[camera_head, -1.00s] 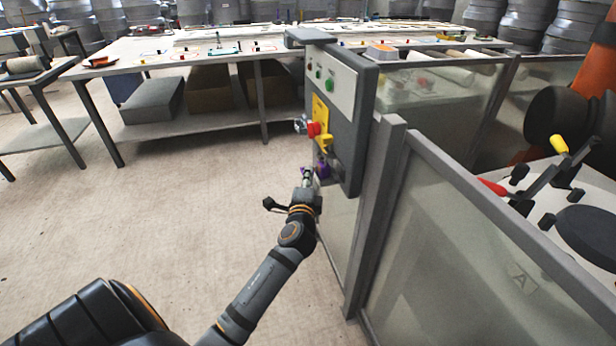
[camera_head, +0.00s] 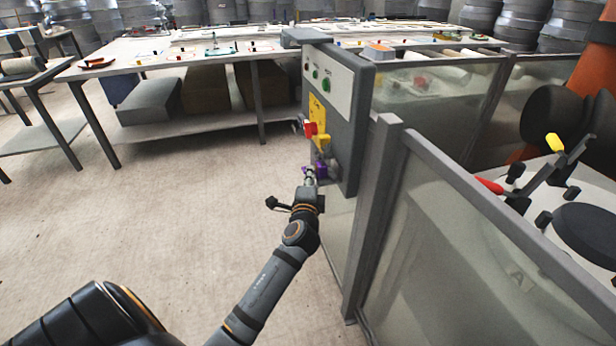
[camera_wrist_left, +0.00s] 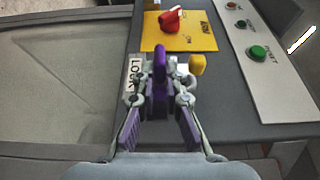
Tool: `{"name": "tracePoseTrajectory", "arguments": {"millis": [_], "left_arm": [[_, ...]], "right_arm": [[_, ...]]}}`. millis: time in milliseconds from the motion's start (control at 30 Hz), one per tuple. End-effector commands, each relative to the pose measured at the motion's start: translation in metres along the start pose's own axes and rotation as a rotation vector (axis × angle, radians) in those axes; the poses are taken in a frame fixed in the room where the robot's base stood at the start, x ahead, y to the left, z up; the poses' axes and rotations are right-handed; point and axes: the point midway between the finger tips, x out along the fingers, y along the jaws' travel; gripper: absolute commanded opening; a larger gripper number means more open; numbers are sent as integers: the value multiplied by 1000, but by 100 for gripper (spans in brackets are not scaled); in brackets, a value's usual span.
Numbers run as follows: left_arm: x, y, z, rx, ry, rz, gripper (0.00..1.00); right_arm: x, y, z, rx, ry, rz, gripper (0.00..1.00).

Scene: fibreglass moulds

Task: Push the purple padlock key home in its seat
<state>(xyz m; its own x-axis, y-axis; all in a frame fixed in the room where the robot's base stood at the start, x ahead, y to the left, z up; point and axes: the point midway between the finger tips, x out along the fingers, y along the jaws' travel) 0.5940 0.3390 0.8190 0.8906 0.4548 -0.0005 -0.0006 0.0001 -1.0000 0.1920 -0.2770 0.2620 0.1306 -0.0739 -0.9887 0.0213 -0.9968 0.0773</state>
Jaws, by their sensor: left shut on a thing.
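My left gripper (camera_head: 310,178) is at the lower left edge of the grey control box (camera_head: 345,120). In the left wrist view, its two fingers (camera_wrist_left: 161,92) are closed in on the upright purple padlock key (camera_wrist_left: 160,72). The key's far end reaches a grey fitting (camera_wrist_left: 173,66) beside a white label reading LOCK (camera_wrist_left: 132,76). Purple also shows at the fingertips in the head view (camera_head: 321,170). I cannot tell how deep the key sits, because the fingers and the key itself hide the seat. My right gripper is out of view.
A red rotary switch (camera_wrist_left: 171,20) sits on a yellow plate (camera_wrist_left: 190,38), with a yellow part (camera_wrist_left: 196,65) close beside the key. Green buttons (camera_wrist_left: 258,53) are on the white panel. A glazed fence (camera_head: 450,240) stands right of the box. The floor left is clear.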

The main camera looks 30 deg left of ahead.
Motion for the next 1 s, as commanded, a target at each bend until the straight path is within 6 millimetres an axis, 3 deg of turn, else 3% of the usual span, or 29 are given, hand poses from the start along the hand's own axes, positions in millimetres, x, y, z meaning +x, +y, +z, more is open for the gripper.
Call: {"name": "tracePoseTrajectory", "arguments": {"millis": [133, 167, 333, 733, 1000], "left_arm": [[1, 0, -3, -1, 0, 0, 0], [1, 0, -3, 0, 0, 0, 14], [1, 0, -2, 0, 0, 0, 37], [-4, 1, -3, -1, 1, 3, 37], [-49, 2, -2, -4, 0, 4, 37]], "right_arm": [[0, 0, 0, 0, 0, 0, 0], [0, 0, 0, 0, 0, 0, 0], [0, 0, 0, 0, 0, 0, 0], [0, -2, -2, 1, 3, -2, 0], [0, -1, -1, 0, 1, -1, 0]]}}
